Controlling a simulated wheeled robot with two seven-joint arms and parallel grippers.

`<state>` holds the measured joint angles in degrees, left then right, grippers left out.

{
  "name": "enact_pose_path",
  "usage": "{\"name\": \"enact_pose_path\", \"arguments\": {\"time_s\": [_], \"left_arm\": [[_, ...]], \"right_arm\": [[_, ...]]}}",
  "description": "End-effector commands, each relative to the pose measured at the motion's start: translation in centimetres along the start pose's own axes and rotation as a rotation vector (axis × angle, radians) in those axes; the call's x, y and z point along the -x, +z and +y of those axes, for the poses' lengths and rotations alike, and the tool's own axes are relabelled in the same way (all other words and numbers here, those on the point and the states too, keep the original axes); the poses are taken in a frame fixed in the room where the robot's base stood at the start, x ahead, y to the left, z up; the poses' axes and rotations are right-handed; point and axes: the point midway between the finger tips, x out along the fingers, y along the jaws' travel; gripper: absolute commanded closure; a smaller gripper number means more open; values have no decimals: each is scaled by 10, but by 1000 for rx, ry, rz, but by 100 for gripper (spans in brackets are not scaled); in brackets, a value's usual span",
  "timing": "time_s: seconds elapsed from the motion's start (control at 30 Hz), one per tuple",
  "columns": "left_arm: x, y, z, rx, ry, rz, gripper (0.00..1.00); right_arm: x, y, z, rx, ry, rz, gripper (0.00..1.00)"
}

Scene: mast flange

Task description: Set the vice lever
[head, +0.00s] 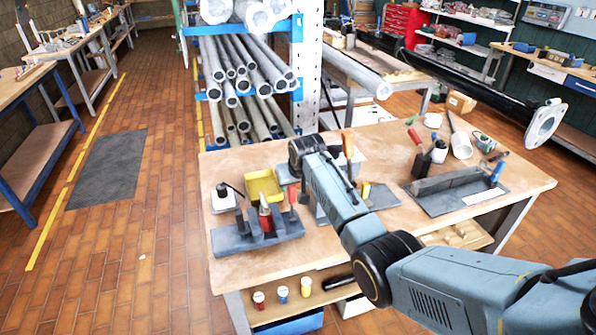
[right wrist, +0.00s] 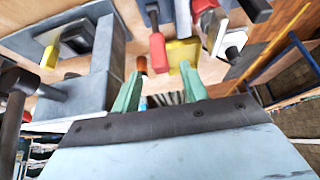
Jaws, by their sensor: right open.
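A grey plate with a grey body and a small yellow part, which looks like the vice (head: 382,196), sits mid-table in the head view, largely hidden behind my right forearm. In the right wrist view, grey blocks (right wrist: 90,92) with a dark bar (right wrist: 14,112) fill the left side; I cannot tell for sure which part is the lever. My right gripper (right wrist: 160,92) shows two green fingers apart, with nothing held between them. A red handle and a yellow piece show beyond the fingertips. In the head view its fingers are hidden by my arm. My left gripper is not in view.
A grey tray (head: 440,206) and cups stand on the right. Pipe racks (head: 240,90) stand behind.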

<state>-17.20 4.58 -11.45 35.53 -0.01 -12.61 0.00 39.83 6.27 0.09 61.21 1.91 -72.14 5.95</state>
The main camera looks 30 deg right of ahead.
Motion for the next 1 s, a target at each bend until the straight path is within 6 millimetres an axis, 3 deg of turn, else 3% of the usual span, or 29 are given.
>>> {"name": "enact_pose_path", "arguments": {"time_s": [0.4,1.0], "left_arm": [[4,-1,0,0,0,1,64],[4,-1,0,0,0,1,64]], "right_arm": [[55,0,0,0,0,0,56],[63,1,0,0,0,-1,56]]}}
